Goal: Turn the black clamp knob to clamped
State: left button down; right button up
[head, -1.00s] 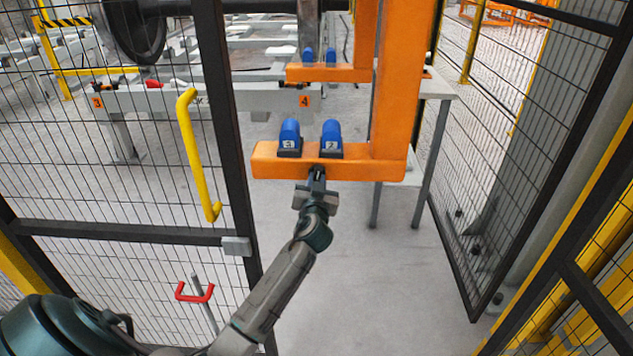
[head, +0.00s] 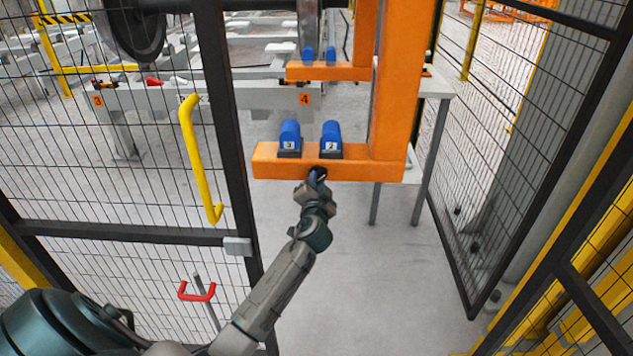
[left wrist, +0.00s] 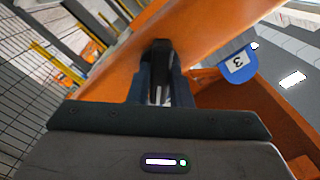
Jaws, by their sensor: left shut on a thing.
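The black clamp knob (head: 320,172) sits on the front face of the orange beam (head: 272,164), below the blue blocks. My left gripper (head: 316,179) is at the knob, coming from below and in front. In the left wrist view the knob (left wrist: 161,58) shows dark against the orange beam (left wrist: 115,85), between the two fingers of my left gripper (left wrist: 162,82). The fingers are shut on it and hide part of it. The wrist is rolled, so the beam runs slanted in that view. My right gripper is not in view.
Two blue blocks (head: 289,134) labelled 3 and 2 stand on the beam. An orange post (head: 392,95) rises at its right end. A mesh gate with a yellow handle (head: 193,150) stands at left, and a mesh panel (head: 470,190) at right. Floor right of my arm is clear.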

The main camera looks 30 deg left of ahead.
pick_arm(q)
jog(key=shift+f, duration=0.1)
dwell(0.3)
jog(key=c, duration=1.3)
grip_release()
jog(key=shift+b+v, duration=0.65)
jog(key=shift+v, duration=4.75)
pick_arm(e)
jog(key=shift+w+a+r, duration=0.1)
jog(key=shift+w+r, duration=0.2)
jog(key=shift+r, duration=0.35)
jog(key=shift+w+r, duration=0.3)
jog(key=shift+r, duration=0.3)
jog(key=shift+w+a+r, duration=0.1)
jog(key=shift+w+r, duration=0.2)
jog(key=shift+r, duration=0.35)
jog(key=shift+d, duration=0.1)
